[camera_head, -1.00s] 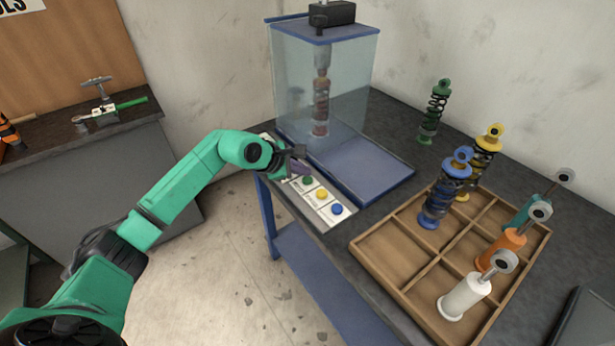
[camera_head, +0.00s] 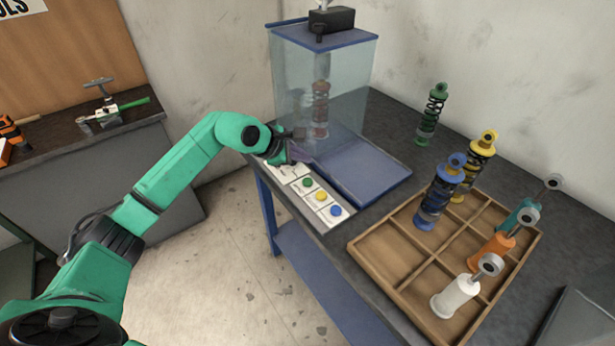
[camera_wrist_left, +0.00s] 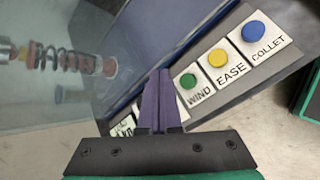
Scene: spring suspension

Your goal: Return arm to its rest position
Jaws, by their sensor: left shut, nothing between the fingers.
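My left arm (camera_head: 170,185) is green and reaches in from the left in the head view. Its gripper (camera_head: 303,153) is shut and empty, beside the front of the clear press enclosure and near the button panel (camera_head: 338,215). In the left wrist view the purple fingers (camera_wrist_left: 160,78) are together with nothing between them. They overlap the panel's edge beside the green WIND button (camera_wrist_left: 188,81). I cannot tell whether they touch the panel. The yellow EASE (camera_wrist_left: 217,58) and blue COLLET (camera_wrist_left: 254,29) buttons are uncovered. My right gripper is out of view.
The clear enclosure (camera_head: 350,75) holds a red-ended spring unit (camera_head: 320,105). A wooden tray (camera_head: 375,262) with coloured shock absorbers stands on the right; a green one (camera_head: 431,115) stands behind it. The floor (camera_head: 225,270) left of the bench is open.

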